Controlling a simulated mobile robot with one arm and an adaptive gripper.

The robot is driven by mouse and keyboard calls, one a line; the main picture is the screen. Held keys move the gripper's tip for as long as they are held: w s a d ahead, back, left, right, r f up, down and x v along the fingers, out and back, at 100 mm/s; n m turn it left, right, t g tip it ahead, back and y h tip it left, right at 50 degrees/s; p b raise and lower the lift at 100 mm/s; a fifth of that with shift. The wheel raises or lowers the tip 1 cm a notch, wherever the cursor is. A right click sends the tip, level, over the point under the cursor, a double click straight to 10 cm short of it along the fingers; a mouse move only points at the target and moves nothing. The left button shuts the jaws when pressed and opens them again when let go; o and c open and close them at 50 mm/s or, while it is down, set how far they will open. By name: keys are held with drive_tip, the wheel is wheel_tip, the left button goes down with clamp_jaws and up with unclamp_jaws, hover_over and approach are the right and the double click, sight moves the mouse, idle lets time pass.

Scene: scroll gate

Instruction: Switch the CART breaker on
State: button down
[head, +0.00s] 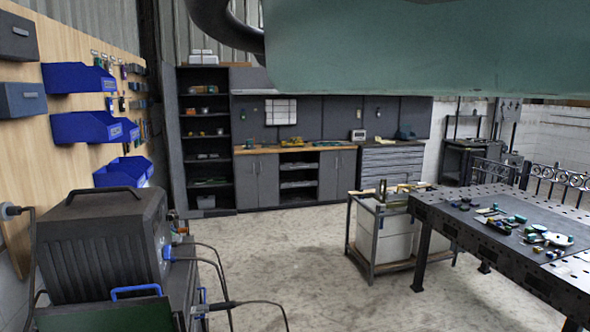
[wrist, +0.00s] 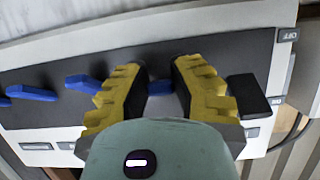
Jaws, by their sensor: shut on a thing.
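In the wrist view a breaker panel has a dark face (wrist: 225,65) and a pale frame, with a row of levers. My gripper (wrist: 161,75) has its yellow, stepped fingers on either side of one blue lever (wrist: 160,88), shut on it. Other blue levers lie to the left, one (wrist: 84,83) near the left finger and one (wrist: 30,93) farther out. A black lever (wrist: 249,88) is right of the right finger. A label reading OFF (wrist: 288,35) is at the upper right. Small labels below the levers (wrist: 66,145) are unreadable, and my gripper hides the one below the held lever.
The head view shows neither panel nor gripper. A dark welding machine (head: 100,245) with cables is at the lower left, beside a wooden tool wall (head: 75,165) with blue bins. A perforated table (head: 470,215) and a cart (head: 375,240) stand at the right. The middle floor is clear.

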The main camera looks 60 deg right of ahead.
drive_tip(key=shift+r+g+h+b, duration=0.15)
drive_tip(key=shift+g+h+b, duration=0.25)
drive_tip(key=shift+h+b, duration=0.15)
drive_tip(key=shift+d+r+g+h, duration=0.15)
drive_tip(key=shift+r+g+h, duration=0.3)
drive_tip(key=shift+r+g, duration=0.05)
drive_tip(key=r+g+h+p, duration=0.1)
drive_tip(key=p, duration=0.3)
drive_tip(key=shift+s+r+h, duration=0.1)
drive_tip(key=shift+r+h, duration=0.15)
drive_tip(key=shift+h, duration=0.15)
drive_tip(key=g+h+p, duration=0.1)
drive_tip(key=g+p, duration=0.1)
drive_tip(key=p, duration=0.3)
drive_tip(key=shift+r, duration=0.4)
drive_tip(key=h+p, duration=0.1)
drive_tip(key=p, duration=0.2)
drive_tip(key=shift+r+p, duration=0.15)
drive_tip(key=shift+p, duration=0.2)
drive_tip(key=g+h+p, duration=0.1)
drive_tip(key=p, duration=0.3)
drive_tip(key=shift+a+r, duration=0.15)
drive_tip(key=shift+a, duration=0.05)
drive_tip(key=p, duration=0.4)
drive_tip(key=shift+w+a+r+g+h, duration=0.1)
drive_tip(key=shift+w+g+h, duration=0.1)
drive_tip(key=shift+g+h, duration=0.1)
drive_tip(key=shift+f+p, duration=0.2)
drive_tip(key=shift+p, duration=0.55)
